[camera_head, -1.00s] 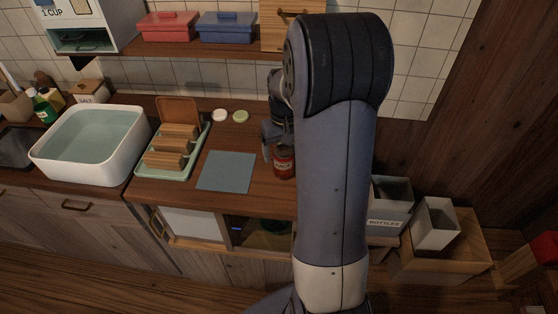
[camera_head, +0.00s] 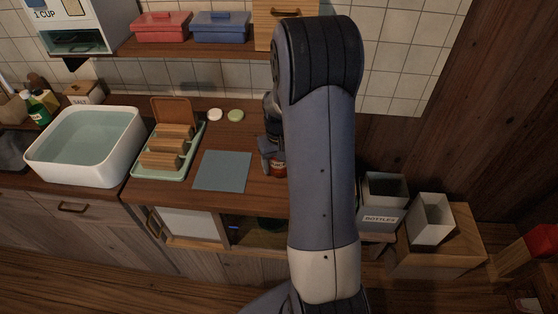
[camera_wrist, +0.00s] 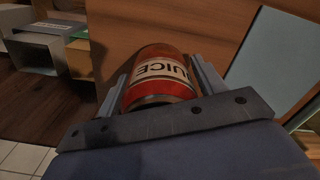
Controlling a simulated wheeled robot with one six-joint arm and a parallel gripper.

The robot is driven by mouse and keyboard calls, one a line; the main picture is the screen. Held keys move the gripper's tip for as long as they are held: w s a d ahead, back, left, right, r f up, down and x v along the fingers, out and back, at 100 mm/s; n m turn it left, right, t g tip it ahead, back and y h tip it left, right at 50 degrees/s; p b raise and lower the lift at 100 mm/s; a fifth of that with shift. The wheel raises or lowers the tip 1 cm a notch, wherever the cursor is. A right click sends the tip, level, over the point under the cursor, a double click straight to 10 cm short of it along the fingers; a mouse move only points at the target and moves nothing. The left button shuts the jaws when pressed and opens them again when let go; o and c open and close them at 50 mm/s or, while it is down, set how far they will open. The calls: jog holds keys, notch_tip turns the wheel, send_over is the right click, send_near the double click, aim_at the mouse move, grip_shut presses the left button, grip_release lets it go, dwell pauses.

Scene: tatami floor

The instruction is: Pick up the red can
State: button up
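The red can, labelled JUICE (camera_wrist: 160,78), lies between the two fingers of my gripper (camera_wrist: 162,75) in the wrist view. A finger runs along each side of it, with what look like narrow gaps, so the gripper appears open around it. In the head view the can (camera_head: 278,170) stands on the wooden counter (camera_head: 255,190), mostly hidden by my gripper (camera_head: 270,158) and arm.
A blue-grey mat (camera_head: 222,171) and a green tray (camera_head: 155,174) with wooden racks are left of the can. Two round lids (camera_head: 236,115) lie behind. A white basin (camera_head: 80,172) is farther left. A BOTTLES bin (camera_head: 382,219) stands right, below the counter.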

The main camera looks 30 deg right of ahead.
jog(key=c, duration=0.7)
jog(key=shift+o, duration=0.2)
